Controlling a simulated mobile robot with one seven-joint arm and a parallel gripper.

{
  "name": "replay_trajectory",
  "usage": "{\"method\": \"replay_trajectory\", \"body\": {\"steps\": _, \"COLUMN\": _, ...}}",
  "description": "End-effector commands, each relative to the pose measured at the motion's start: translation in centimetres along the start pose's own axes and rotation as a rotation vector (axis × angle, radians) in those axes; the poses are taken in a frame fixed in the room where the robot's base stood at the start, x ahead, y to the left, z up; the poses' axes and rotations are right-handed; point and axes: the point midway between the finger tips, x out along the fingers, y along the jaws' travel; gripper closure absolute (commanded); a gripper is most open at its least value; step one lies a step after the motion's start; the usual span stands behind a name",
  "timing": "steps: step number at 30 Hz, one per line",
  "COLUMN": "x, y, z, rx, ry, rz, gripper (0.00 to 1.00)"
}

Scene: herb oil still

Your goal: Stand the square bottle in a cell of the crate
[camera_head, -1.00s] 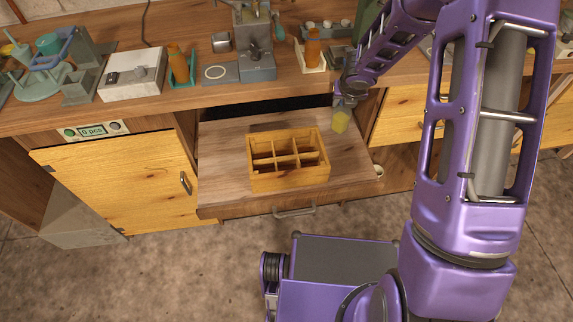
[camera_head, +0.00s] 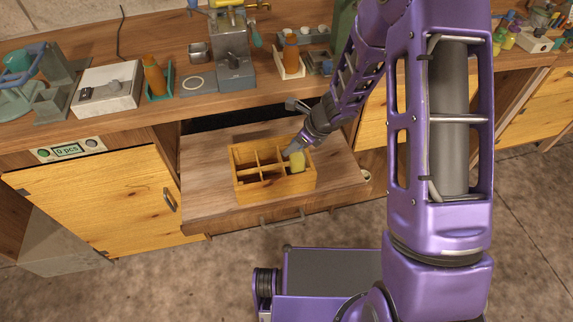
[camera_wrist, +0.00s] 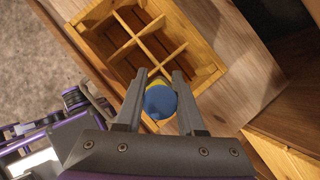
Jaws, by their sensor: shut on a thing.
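The square bottle (camera_head: 297,161) is yellow-green. In the wrist view its round blue cap (camera_wrist: 160,103) faces the camera and hides most of its body. My gripper (camera_head: 298,149) is shut on the bottle near its top, with one finger on each side in the wrist view (camera_wrist: 160,95). The wooden crate (camera_head: 275,191) has several cells split by thin dividers. It also shows in the wrist view (camera_wrist: 207,50). The bottle is at the crate's back right cell in the head view. I cannot tell how far its base is inside the cell.
The crate stands on a pulled-out wooden board (camera_head: 205,172) below the counter, with bare room around it. On the counter behind are a grey machine (camera_head: 235,65), an orange bottle (camera_head: 154,76), another orange bottle (camera_head: 291,55) and a white box (camera_head: 106,88).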

Motion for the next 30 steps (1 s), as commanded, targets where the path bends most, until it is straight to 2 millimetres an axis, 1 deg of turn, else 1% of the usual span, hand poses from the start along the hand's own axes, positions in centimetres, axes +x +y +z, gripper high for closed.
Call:
{"method": "replay_trajectory", "body": {"steps": 1, "x": 0.9, "y": 0.0, "z": -0.6, "rx": 0.003, "ry": 0.000, "rz": 0.001, "gripper": 1.00}}
{"method": "replay_trajectory", "body": {"steps": 5, "x": 1.8, "y": 0.0, "z": -1.0, "rx": 0.002, "ry": -0.001, "rz": -0.001, "gripper": 1.00}}
{"method": "replay_trajectory", "body": {"steps": 9, "x": 3.6, "y": 0.0, "z": -2.1, "rx": 0.005, "ry": 0.000, "rz": -0.001, "gripper": 1.00}}
{"method": "replay_trajectory", "body": {"steps": 12, "x": 4.6, "y": -0.1, "z": -2.6, "rx": 0.005, "ry": 0.000, "rz": -0.002, "gripper": 1.00}}
{"method": "replay_trajectory", "body": {"steps": 21, "x": 4.8, "y": -0.1, "z": -2.7, "rx": 0.003, "ry": -0.001, "rz": -0.003, "gripper": 1.00}}
{"method": "replay_trajectory", "body": {"steps": 25, "x": 5.1, "y": -0.1, "z": -2.9, "rx": 0.003, "ry": -0.001, "rz": -0.003, "gripper": 1.00}}
{"method": "replay_trajectory", "body": {"steps": 26, "x": 5.0, "y": -0.1, "z": -2.8, "rx": 0.003, "ry": 0.000, "rz": -0.003, "gripper": 0.57}}
{"method": "replay_trajectory", "body": {"steps": 27, "x": 4.9, "y": -0.1, "z": -2.8, "rx": 0.003, "ry": 0.000, "rz": -0.003, "gripper": 0.50}}
{"method": "replay_trajectory", "body": {"steps": 30, "x": 5.0, "y": -0.1, "z": -2.8, "rx": 0.003, "ry": 0.000, "rz": -0.003, "gripper": 0.32}}
